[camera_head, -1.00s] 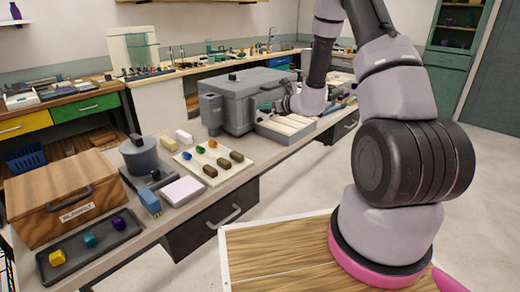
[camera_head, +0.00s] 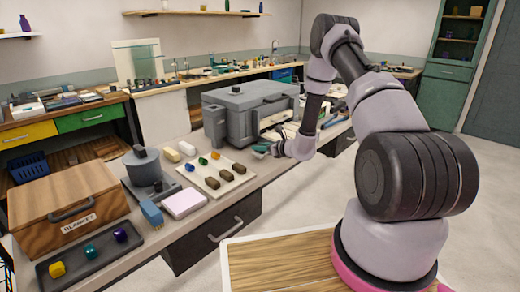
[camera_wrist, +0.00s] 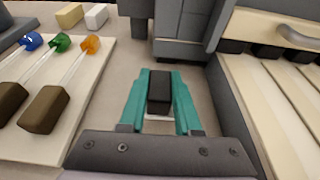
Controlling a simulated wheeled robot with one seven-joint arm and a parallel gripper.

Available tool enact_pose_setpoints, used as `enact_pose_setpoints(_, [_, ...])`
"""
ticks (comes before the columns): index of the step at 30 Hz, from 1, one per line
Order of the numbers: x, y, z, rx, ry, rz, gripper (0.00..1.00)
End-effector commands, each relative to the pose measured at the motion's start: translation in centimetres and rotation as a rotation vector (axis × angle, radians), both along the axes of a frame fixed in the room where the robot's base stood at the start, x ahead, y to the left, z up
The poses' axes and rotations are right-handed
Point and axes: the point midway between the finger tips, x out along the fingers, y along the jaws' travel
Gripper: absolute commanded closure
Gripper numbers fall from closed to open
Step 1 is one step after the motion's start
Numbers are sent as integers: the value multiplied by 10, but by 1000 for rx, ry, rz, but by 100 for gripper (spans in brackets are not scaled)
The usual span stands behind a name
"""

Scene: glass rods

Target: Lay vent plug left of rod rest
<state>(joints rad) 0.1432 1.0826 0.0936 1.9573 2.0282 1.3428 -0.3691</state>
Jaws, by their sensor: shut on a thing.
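My gripper (camera_wrist: 159,98) has green fingers shut on a small black block, which looks like the vent plug (camera_wrist: 159,90). In the head view my gripper (camera_head: 261,151) is over the bench between the white board and the slatted tray, in front of the grey furnace. The slatted cream tray (camera_wrist: 276,120) with a grey edge, likely the rod rest, lies right of my gripper in the wrist view; my arm partly hides it in the head view. I cannot tell whether the plug touches the bench.
A white board (camera_head: 240,176) with several coloured glass rods with brown ends lies left of my gripper. The grey furnace (camera_head: 243,110) stands behind. Bare bench (camera_wrist: 112,95) shows between board and gripper. A pink-white block (camera_head: 184,202) lies farther left.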

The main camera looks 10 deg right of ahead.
Motion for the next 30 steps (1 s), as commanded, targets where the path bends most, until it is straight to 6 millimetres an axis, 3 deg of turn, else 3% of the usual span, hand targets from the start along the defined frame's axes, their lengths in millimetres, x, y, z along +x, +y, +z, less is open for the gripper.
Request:
enact_pose_setpoints(12, [0,0,-9,0,-1,0,100])
enact_pose_setpoints(13, [0,0,-8,0,-1,0,57])
enact_pose_setpoints(15, [0,0,-8,0,-1,0,38])
enact_pose_setpoints(26, [0,0,-4,0,-2,-1,38])
enact_pose_setpoints(30, [-14,-12,0,0,0,-2,38])
